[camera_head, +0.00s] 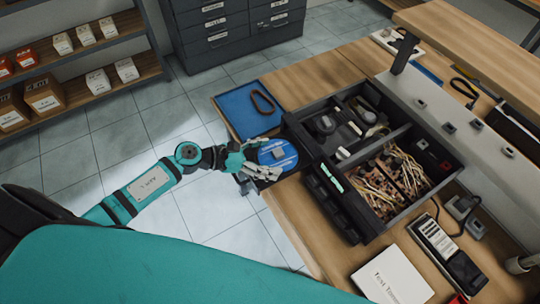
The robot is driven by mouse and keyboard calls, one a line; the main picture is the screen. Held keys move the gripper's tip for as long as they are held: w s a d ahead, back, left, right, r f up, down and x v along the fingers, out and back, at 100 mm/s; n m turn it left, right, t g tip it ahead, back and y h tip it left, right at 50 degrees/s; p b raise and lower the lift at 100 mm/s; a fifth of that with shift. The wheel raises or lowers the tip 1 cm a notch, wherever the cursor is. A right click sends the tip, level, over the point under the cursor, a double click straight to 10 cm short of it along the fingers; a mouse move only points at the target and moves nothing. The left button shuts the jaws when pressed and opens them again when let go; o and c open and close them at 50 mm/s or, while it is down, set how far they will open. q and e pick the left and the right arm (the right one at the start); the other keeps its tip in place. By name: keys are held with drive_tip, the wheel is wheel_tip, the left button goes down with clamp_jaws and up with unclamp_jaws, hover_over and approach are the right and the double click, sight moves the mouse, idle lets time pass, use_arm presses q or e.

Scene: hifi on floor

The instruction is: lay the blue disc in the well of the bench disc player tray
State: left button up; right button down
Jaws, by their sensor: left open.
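The blue disc (280,152) lies flat or nearly flat at the bench's left edge, over a dark tray (245,186) that juts out from the black unit (335,200). The disc covers most of the tray, so the well is hidden. I cannot tell whether the disc sits fully in it. My left gripper (263,160) is open at the disc's left side, its fingers close around the near and far edges. Whether they touch the disc is not clear. My right gripper is out of view.
A blue mat (246,110) with a dark ring-shaped item (263,103) lies just beyond the disc. A black compartment box (385,160) with wires stands to the right. A white booklet (392,277) lies nearer. Tiled floor (205,210) is free left of the bench.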

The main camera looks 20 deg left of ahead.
use_arm(q)
drive_tip(key=v, duration=1.1)
drive_tip(key=shift+a, duration=0.1)
drive_tip(key=shift+r, duration=0.15)
wheel_tip(320, 180, up, 7)
drive_tip(key=p, duration=0.5)
idle(0.6)
